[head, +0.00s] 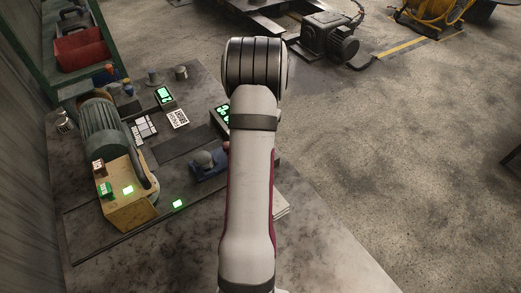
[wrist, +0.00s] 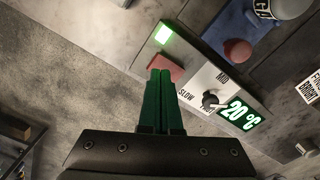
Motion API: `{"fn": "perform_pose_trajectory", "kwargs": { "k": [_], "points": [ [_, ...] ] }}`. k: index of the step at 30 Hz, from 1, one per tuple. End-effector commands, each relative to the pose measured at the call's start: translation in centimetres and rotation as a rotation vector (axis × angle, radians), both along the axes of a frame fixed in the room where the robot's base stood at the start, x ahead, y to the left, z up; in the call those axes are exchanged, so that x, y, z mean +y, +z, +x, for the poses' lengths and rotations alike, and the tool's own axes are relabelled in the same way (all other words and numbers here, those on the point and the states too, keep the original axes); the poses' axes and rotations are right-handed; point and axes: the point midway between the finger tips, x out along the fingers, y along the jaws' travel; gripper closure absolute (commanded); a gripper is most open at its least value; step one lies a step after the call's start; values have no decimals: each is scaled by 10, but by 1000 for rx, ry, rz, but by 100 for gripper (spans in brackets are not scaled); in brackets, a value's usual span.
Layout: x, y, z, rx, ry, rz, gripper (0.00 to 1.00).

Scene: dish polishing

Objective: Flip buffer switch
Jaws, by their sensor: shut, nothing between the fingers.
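The buffer, a grey-green motor (head: 100,128), stands on the left of the bench in the head view, with a yellow box (head: 130,213) in front. A small green block (head: 105,189) and a lit green square (head: 128,189) are on the yellow box. I cannot tell which part is its switch. My gripper (wrist: 162,74) shows in the wrist view with its green fingers shut and empty. Just right of the fingertips is a white panel with a black dial (wrist: 210,100) marked SLOW and MID. My arm hides the gripper in the head view.
In the wrist view, a red block (wrist: 169,67) is close to the fingertips, and a 20 °C display (wrist: 243,113) is beside the dial. In the head view, a blue clamp-like thing (head: 208,166) and printed cards (head: 144,129) lie on the bench (head: 170,265). The bench front is clear.

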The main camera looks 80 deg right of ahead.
Motion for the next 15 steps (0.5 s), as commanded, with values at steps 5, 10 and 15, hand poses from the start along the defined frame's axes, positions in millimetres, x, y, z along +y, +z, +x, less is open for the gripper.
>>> {"fn": "perform_pose_trajectory", "kwargs": {
  "k": [5, 10, 15],
  "points": [
    [0, 0, 0, 0, 0, 0, 100],
    [0, -3, 0, 0, 0, 0, 100],
    [0, -6, 0, 0, 0, 0, 100]
  ]
}}
